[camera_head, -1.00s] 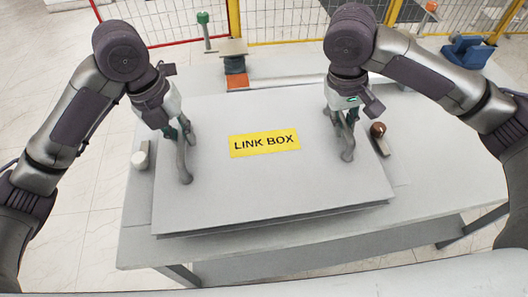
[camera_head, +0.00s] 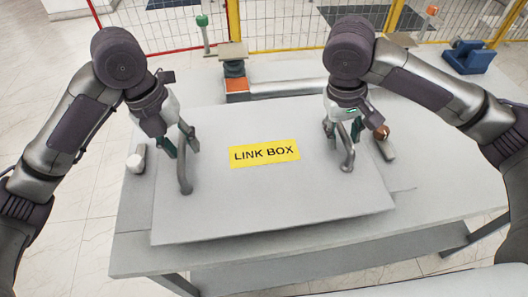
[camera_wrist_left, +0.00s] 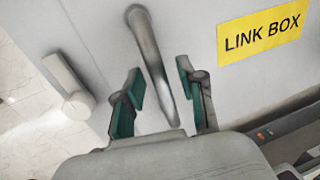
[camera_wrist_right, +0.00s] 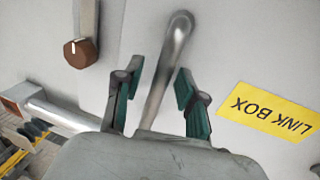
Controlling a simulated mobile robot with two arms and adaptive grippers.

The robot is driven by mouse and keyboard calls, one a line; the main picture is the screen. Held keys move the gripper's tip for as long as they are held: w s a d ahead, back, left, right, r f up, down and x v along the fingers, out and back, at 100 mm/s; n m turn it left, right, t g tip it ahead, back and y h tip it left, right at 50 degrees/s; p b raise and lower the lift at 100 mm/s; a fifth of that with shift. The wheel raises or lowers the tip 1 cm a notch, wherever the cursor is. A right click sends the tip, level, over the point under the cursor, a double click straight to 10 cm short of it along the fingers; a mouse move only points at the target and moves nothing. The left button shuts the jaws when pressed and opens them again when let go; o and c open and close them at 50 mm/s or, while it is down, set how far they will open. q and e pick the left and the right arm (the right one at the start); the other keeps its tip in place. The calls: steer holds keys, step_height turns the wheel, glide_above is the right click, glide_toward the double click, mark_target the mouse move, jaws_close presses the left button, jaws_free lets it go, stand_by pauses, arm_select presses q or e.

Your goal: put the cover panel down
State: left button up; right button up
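The cover panel (camera_head: 270,205) is a flat grey plate with a yellow LINK BOX label (camera_head: 264,153) and two bent metal handles. It lies flat over the grey table. My left gripper (camera_head: 178,150) is open at the left handle (camera_head: 184,178). In the left wrist view its fingers (camera_wrist_left: 160,98) stand apart on either side of that handle (camera_wrist_left: 145,45). My right gripper (camera_head: 343,128) is open at the right handle (camera_head: 348,155). In the right wrist view its fingers (camera_wrist_right: 156,95) likewise stand on either side of the handle (camera_wrist_right: 175,50), with gaps. The panel's underside is hidden.
The table (camera_head: 450,190) extends past the panel, with free room at the right. A white knob (camera_head: 135,163) sits left of the panel and a brown knob (camera_head: 381,132) right of it. Behind stand a green-topped post (camera_head: 203,28), a blue vise (camera_head: 470,57) and a yellow-framed fence (camera_head: 290,30).

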steer(key=shift+r, duration=0.35)
arm_select(q)
step_height(320, 180, up, 11)
steer(key=a, duration=0.2)
steer(key=shift+s, duration=0.15)
arm_select(e)
step_height(320, 180, up, 11)
steer(key=a, duration=0.2)
steer(key=shift+a, duration=0.15)
arm_select(q)
steer(key=shift+a, duration=0.1)
arm_select(e)
steer(key=shift+s, duration=0.1)
